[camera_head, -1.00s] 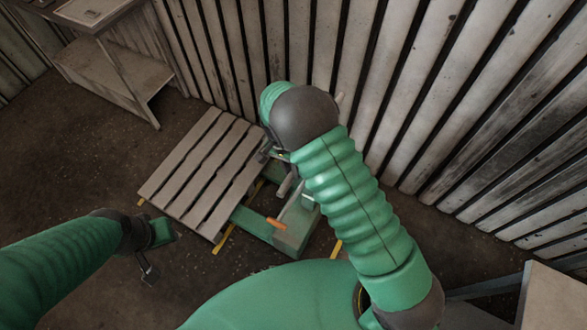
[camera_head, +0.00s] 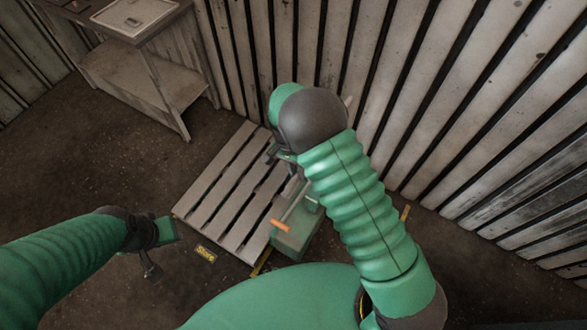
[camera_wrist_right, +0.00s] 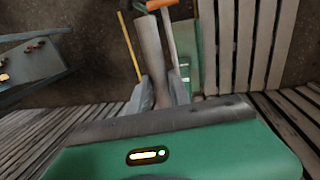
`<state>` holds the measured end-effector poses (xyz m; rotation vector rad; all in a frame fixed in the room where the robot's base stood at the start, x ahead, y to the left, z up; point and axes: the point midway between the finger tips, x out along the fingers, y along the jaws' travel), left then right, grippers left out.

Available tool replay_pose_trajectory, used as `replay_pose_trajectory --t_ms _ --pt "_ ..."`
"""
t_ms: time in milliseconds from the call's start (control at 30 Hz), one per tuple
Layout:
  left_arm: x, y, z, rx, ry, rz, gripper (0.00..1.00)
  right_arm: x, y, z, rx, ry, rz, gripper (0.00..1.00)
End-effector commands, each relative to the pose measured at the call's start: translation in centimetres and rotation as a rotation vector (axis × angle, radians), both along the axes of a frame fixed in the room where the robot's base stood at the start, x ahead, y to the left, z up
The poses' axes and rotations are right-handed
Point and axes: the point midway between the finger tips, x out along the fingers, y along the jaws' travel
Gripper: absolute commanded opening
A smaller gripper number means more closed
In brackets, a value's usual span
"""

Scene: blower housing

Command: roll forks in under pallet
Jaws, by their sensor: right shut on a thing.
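The slatted wooden pallet (camera_head: 232,190) lies on the floor in the head view. The green pallet jack (camera_head: 298,236), with an orange-tipped lever (camera_head: 281,226), stands close against the pallet's right side. Its forks are hidden from view, apparently beneath the slats. In the right wrist view my right gripper (camera_wrist_right: 163,92) is shut on the grey jack handle (camera_wrist_right: 150,45); the jack's green body (camera_wrist_right: 190,62) and the pallet slats (camera_wrist_right: 250,40) lie beyond. My right arm hides most of that grip in the head view. My left gripper (camera_head: 163,250) is open and empty, left of the pallet.
A corrugated metal wall (camera_head: 420,110) runs behind the pallet and along the right. A workbench (camera_head: 140,75) with a lower shelf stands at the back left. Yellow floor markings (camera_head: 205,254) show around the pallet. The floor at the left is clear.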

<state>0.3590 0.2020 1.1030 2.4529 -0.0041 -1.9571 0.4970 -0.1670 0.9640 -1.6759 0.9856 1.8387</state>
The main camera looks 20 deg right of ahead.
Motion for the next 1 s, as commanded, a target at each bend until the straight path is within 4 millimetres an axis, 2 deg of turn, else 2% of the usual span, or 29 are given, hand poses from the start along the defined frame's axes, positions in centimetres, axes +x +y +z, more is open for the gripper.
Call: replay_pose_trajectory --t_ms 33,400,433,600,867,1000 --pt "0.0 0.0 0.0 0.0 0.0 0.0 0.36 -0.5 0.3 -0.2 0.003 0.015 -0.001 0.0" --pt "0.0 0.0 0.0 0.0 0.0 0.0 0.36 -0.2 0.6 -0.3 0.0 0.013 0.0 0.0" --pt "0.0 0.0 0.0 0.0 0.0 0.0 0.36 -0.2 0.6 -0.3 0.0 0.013 0.0 0.25" --pt "0.0 0.0 0.0 0.0 0.0 0.0 0.36 0.0 0.5 -0.2 -0.001 0.009 0.0 0.44" --pt "0.0 0.0 0.0 0.0 0.0 0.0 0.36 0.2 0.4 -0.1 -0.002 0.006 0.0 0.44" --pt "0.0 0.0 -0.4 0.0 0.0 0.0 0.36 0.5 0.6 1.0 -0.002 0.002 0.001 0.44"
